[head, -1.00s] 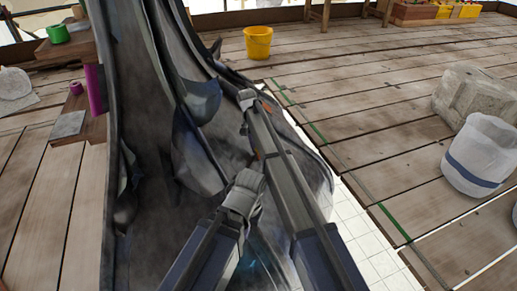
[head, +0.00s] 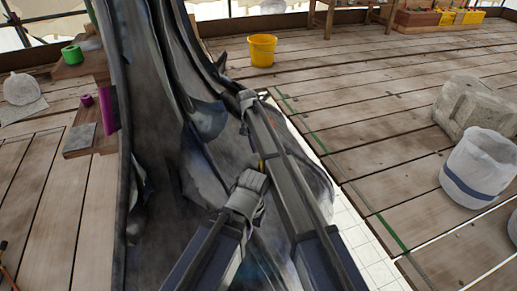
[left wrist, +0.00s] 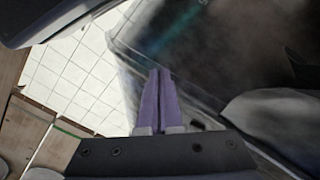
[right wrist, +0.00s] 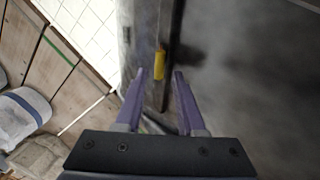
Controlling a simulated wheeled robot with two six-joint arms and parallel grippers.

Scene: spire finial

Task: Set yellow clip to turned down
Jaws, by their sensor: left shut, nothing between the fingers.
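The yellow clip (right wrist: 160,63) is a small upright-looking piece in the right wrist view, beside a dark bar on the grey spire surface, with a thin line running up from it. My right gripper (right wrist: 160,74) is open, with its fingertips on either side of and just short of the clip; it does not look gripped. My left gripper (left wrist: 159,72) is shut and empty, pointing at the dark edge of the spire piece. In the head view both arms reach over the spire (head: 165,180), and the fingertips are hard to make out. A tiny yellow-orange spot there may be the clip.
White tiles (head: 365,250) run along the right of the spire. A yellow bucket (head: 262,50), a stone block (head: 470,105) and a white bucket with a blue band (head: 480,165) stand on the plank floor. A green roll (head: 71,54) rests on a wooden stand at left.

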